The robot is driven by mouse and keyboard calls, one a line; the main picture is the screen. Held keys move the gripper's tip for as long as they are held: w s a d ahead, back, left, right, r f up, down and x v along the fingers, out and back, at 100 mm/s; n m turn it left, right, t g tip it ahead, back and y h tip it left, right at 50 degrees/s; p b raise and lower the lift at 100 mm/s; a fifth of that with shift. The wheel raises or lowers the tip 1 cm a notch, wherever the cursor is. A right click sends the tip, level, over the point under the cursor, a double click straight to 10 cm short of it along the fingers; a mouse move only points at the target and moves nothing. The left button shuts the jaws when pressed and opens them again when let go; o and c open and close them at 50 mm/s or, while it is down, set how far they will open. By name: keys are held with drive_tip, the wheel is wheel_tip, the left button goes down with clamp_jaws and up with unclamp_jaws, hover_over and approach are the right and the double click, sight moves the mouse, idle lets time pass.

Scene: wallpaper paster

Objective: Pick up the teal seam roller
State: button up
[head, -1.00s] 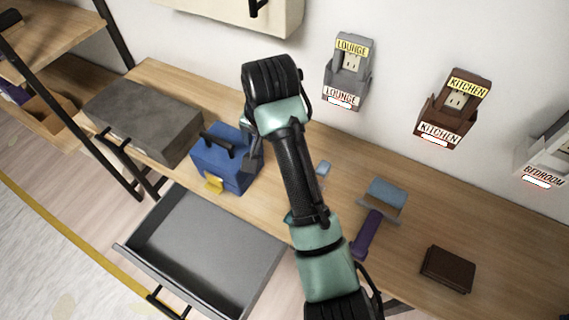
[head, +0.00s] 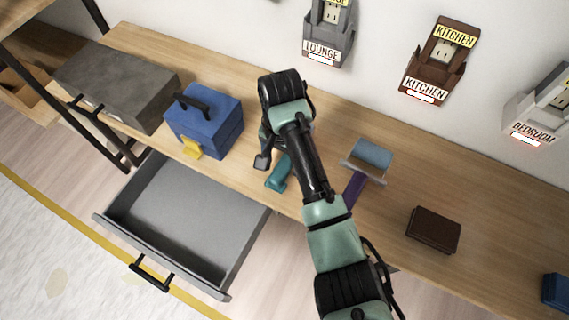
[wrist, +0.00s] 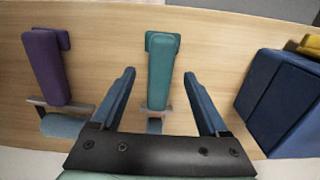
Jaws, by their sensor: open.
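The teal seam roller (wrist: 163,70) lies on the wooden bench. In the wrist view its teal handle points away from my gripper, and its roller end lies between the fingers as seen from above. In the head view part of its teal handle (head: 279,174) shows beside my arm, which hides the rest. My gripper (wrist: 158,90) is open, with its two blue fingers on either side of the roller's lower part and nothing held. I cannot tell how high the fingers are above the bench. In the head view my gripper (head: 264,160) is mostly hidden by my wrist.
A purple-handled roller (head: 355,187) lies to the right, and it shows left in the wrist view (wrist: 46,68). A blue toolbox (head: 208,125) stands left of my gripper. A brown block (head: 433,231) lies further right. An open grey drawer (head: 185,215) juts out below the bench.

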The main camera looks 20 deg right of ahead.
sight(281, 168)
drive_tip(key=shift+s+a+f, duration=0.1)
drive_tip(key=shift+f, duration=1.75)
drive_tip(key=shift+f, duration=0.2)
clamp_jaws()
